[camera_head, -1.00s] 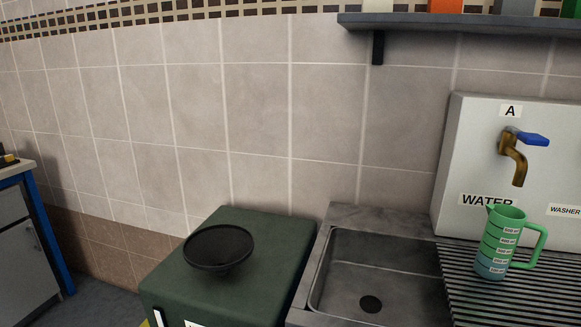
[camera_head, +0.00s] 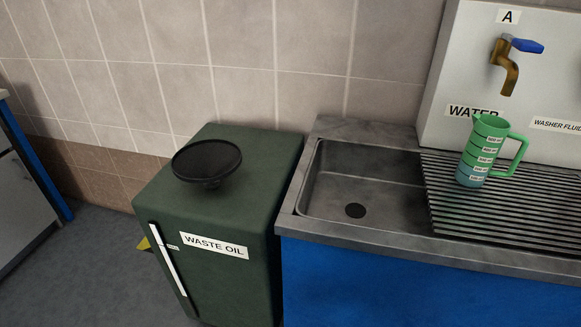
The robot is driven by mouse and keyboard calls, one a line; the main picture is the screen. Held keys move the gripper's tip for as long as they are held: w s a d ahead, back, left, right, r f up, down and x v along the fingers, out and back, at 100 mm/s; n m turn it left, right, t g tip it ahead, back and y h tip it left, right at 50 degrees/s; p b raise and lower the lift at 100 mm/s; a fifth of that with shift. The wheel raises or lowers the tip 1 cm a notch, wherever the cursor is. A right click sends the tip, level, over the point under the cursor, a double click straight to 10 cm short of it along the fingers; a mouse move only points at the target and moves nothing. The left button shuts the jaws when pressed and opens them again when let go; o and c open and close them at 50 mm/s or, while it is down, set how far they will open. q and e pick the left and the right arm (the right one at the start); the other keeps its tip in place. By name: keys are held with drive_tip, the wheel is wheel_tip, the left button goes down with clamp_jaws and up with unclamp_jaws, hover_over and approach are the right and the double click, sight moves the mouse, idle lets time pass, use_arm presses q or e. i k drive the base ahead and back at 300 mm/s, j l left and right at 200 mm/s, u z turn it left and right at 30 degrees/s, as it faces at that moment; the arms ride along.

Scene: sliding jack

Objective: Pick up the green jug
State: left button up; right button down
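The green jug (camera_head: 484,151) stands upright on the ribbed drainboard (camera_head: 520,215) to the right of the sink basin. It has white measuring labels on its side, a bluish lower part, and its handle points right. It stands in front of the white dispenser panel, below and a little left of the brass tap. Neither of my grippers is in view.
The brass tap (camera_head: 507,68) with a blue lever juts from the white panel (camera_head: 470,60). The empty sink basin (camera_head: 340,170) lies left of the jug. A dark green waste oil cabinet (camera_head: 215,285) with a black funnel (camera_head: 207,162) stands further left.

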sight(489, 133)
drive_tip(key=z, duration=1.25)
